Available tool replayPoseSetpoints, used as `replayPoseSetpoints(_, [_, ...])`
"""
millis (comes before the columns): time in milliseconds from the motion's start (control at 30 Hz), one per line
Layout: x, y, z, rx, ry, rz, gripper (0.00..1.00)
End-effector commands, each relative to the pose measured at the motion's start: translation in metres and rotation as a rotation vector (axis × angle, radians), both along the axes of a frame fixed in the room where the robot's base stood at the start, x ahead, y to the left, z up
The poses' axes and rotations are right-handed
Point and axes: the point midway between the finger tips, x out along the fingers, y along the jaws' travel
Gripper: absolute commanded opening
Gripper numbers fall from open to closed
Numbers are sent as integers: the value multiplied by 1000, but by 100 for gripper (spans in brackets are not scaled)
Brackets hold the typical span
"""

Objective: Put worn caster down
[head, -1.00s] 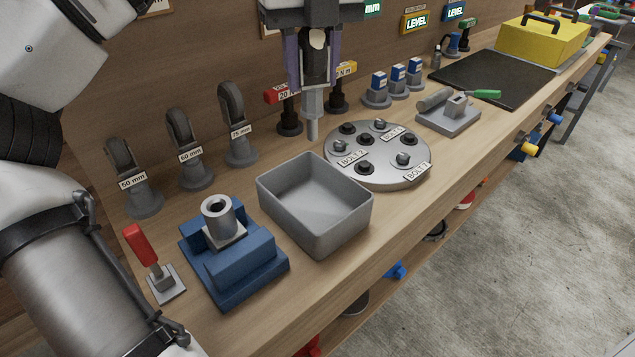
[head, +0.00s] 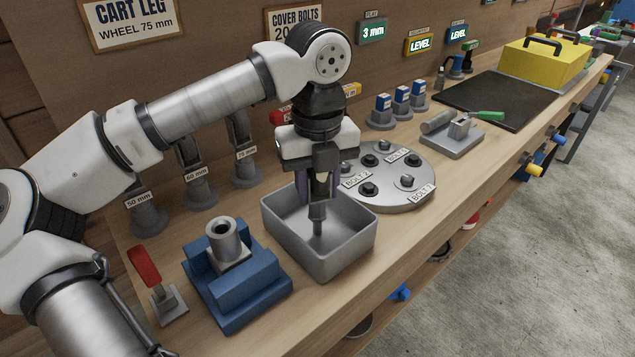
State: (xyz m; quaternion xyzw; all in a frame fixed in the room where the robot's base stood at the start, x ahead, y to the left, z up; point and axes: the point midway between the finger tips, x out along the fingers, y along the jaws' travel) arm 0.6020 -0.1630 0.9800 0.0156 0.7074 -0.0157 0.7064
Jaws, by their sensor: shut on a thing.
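My gripper (head: 318,190) is shut on the worn caster (head: 318,214), which hangs upright with its grey stem pointing down. The caster's upper part is mostly hidden between the purple-lined fingers. The stem's lower end is inside the outline of the open grey bin (head: 350,256), near its middle. I cannot tell whether it touches the bin floor. The bin looks otherwise empty.
Left of the bin is a blue vise block (head: 240,293) with a grey socket, and a red-handled lever (head: 144,265). Casters marked 50, 60 and 70 mm (head: 243,160) stand behind. A round bolt plate (head: 412,196) sits close right of the bin.

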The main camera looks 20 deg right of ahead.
Motion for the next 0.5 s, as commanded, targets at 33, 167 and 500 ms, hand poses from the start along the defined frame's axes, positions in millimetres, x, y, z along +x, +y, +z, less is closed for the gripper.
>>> replayPoseSetpoints(33, [0, 0, 1, -1, -1, 0, 3])
replayPoseSetpoints(167, [0, 0, 1, 0, -1, 0, 3])
replayPoseSetpoints(500, [0, 0, -3, 0, 0, 0, 56])
